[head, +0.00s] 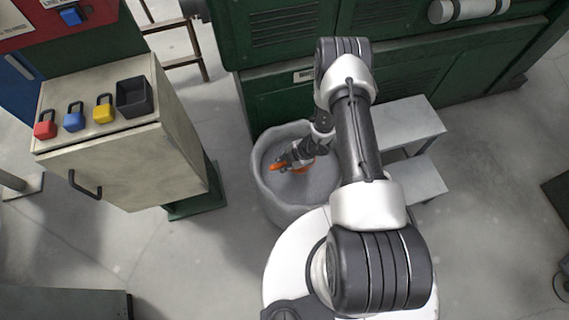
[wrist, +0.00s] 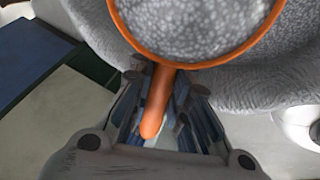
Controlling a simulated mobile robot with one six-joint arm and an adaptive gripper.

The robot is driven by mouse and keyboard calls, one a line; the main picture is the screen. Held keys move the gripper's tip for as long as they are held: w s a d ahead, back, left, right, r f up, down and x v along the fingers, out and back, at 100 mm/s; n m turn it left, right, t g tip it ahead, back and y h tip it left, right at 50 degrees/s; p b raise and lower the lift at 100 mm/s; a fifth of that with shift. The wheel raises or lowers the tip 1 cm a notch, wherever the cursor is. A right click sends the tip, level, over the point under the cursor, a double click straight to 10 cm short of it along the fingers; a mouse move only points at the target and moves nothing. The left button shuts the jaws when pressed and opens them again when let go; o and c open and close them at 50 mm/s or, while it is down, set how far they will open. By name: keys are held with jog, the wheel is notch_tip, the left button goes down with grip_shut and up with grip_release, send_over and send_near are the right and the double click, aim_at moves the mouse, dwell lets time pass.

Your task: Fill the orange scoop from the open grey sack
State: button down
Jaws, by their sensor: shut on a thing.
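The open grey sack (head: 270,200) stands on the floor beside my base in the head view, with grey granular material inside. My gripper (head: 293,159) reaches down into the sack's mouth. It is shut on the handle of the orange scoop (head: 277,167), which is low at the material's surface, partly hidden by the gripper. In the wrist view my gripper (wrist: 162,85) holds the orange handle (wrist: 157,105), and the scoop's round rim spans the top. Grey granules show inside that rim. How deep they lie cannot be told. The sack's wall (wrist: 290,90) shows beside the scoop.
A beige cabinet (head: 130,165) stands left, bearing red, blue and yellow padlocks (head: 74,116) and a black bin (head: 134,97). Green cabinets (head: 265,100) stand behind the sack. A grey step (head: 415,125) is right of it. Open floor (head: 490,200) lies right.

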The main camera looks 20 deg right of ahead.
aim_at(281, 163)
jog(key=shift+s+a+r+n+t+h+p, duration=0.1)
jog(key=shift+a+r+h+p, duration=0.1)
jog(key=shift+r+h+p, duration=0.35)
jog(key=shift+a+r+n+t+h+p, duration=0.1)
jog(key=shift+a+r+h+p, duration=0.2)
jog(key=shift+r, duration=0.35)
jog(key=shift+s+a+r+n+t+h+p, duration=0.15)
jog(key=shift+r+h+p, duration=0.25)
jog(key=shift+r, duration=0.2)
jog(key=shift+w, duration=0.1)
jog(key=shift+d, duration=0.1)
